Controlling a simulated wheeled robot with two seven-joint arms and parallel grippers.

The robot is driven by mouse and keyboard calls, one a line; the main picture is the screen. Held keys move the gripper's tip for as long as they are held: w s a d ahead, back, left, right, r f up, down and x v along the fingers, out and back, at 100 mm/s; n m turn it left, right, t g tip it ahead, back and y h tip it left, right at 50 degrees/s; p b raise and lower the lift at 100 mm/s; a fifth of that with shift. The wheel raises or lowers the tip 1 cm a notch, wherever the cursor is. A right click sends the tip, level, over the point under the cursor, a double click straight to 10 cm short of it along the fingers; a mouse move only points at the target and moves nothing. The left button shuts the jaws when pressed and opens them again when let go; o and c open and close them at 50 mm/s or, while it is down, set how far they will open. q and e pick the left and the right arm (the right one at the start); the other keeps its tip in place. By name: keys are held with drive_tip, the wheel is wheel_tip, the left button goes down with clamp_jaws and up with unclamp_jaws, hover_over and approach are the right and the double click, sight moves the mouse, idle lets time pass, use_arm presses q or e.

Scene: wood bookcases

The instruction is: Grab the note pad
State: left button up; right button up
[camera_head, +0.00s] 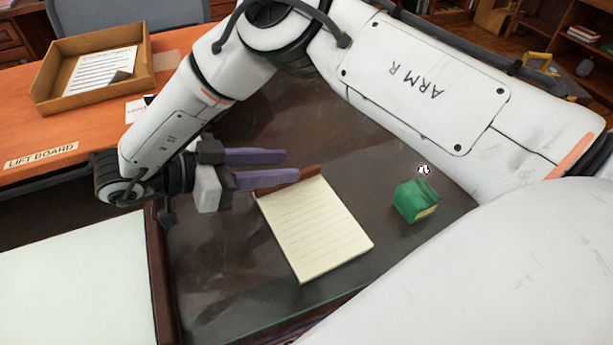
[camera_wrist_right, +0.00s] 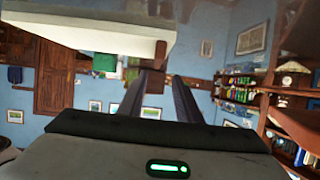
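The note pad (camera_head: 318,232) is cream with ruled lines and has a red-brown strip along its far edge. It lies on the dark desk top (camera_head: 240,260) in the head view. My right gripper (camera_head: 290,165) has two purple fingers that stand apart with nothing seen between them. Its fingertips appear over or just beyond the pad's far edge; I cannot tell how high. The right wrist view also shows the fingers (camera_wrist_right: 159,90) apart. A pale slab fills the upper left there; I cannot tell whether it is the pad. My left gripper does not show.
A green box (camera_head: 416,200) stands on the desk to the right of the pad. An orange-topped table (camera_head: 60,125) holds a wooden tray (camera_head: 147,72) with paper. A pale panel (camera_head: 75,285) is at lower left. My right arm hides part of the desk.

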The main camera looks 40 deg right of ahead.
sight(308, 169)
drive_tip(key=x, duration=0.5)
drive_tip(key=shift+s+a+f, duration=0.1)
drive_tip(key=shift+s+f, duration=0.2)
drive_tip(key=shift+f, duration=0.05)
drive_tip(key=shift+c, duration=0.2)
clamp_jaws()
